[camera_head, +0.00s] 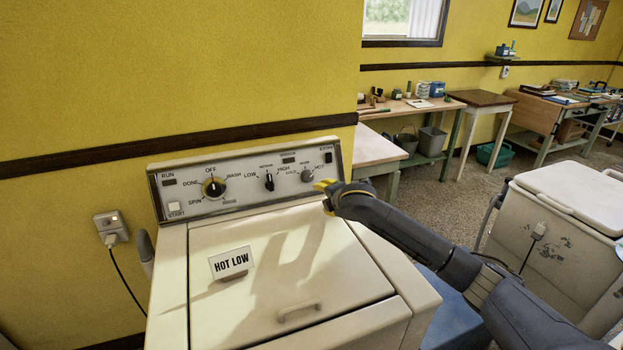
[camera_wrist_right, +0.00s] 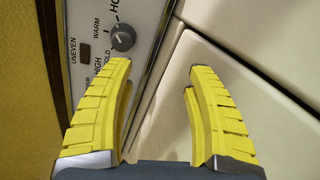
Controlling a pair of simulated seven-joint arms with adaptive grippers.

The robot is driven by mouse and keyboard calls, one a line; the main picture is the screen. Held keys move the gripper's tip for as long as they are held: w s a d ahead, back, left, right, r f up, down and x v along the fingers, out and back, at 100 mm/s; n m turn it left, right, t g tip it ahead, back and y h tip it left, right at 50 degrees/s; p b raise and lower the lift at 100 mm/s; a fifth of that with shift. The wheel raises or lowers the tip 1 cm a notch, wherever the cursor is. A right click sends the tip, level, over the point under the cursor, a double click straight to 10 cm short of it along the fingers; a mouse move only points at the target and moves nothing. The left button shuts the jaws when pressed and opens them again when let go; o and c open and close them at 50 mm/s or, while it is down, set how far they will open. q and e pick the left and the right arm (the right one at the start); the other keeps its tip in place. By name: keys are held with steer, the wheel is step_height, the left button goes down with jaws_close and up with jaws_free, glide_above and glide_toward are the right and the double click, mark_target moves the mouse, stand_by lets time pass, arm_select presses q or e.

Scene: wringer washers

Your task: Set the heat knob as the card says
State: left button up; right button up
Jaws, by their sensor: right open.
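The white card (camera_head: 231,263) stands on the washer's lid (camera_head: 300,270) and reads "HOT LOW". The grey heat knob (camera_head: 307,176), with COLD, WARM and HOT marked around it, is at the right of the control panel (camera_head: 240,168). It also shows in the right wrist view (camera_wrist_right: 123,37); I cannot clearly tell which mark it points to. The black LOW/HIGH knob (camera_head: 269,182) is left of it. My right gripper (camera_head: 325,187) is open and empty, just right of the heat knob and apart from it; its yellow fingers (camera_wrist_right: 160,70) are spread. My left gripper is not in view.
A wall outlet (camera_head: 111,229) is left of the washer. A second white machine (camera_head: 565,225) stands at right. Workbenches line the back wall.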

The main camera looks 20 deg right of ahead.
mark_target(310, 177)
steer(key=s+m, duration=0.1)
steer(key=s+d+m+y, duration=0.1)
steer(key=m, duration=0.1)
steer(key=s+d+m, duration=0.1)
steer(key=m, duration=0.1)
steer(key=shift+d+r+t+y, duration=0.15)
steer(key=shift+d+t+y, duration=0.15)
steer(key=shift+y, duration=0.1)
step_height(310, 177, up, 5)
steer(key=m+t+y, duration=0.1)
steer(key=m+y, duration=0.1)
steer(key=m, duration=0.2)
steer(key=shift+m+h, duration=0.3)
steer(key=x, duration=1.7)
steer(key=shift+w+a+r, duration=0.1)
steer(key=shift+w+r, duration=0.1)
steer(key=shift+r, duration=0.05)
jaws_close()
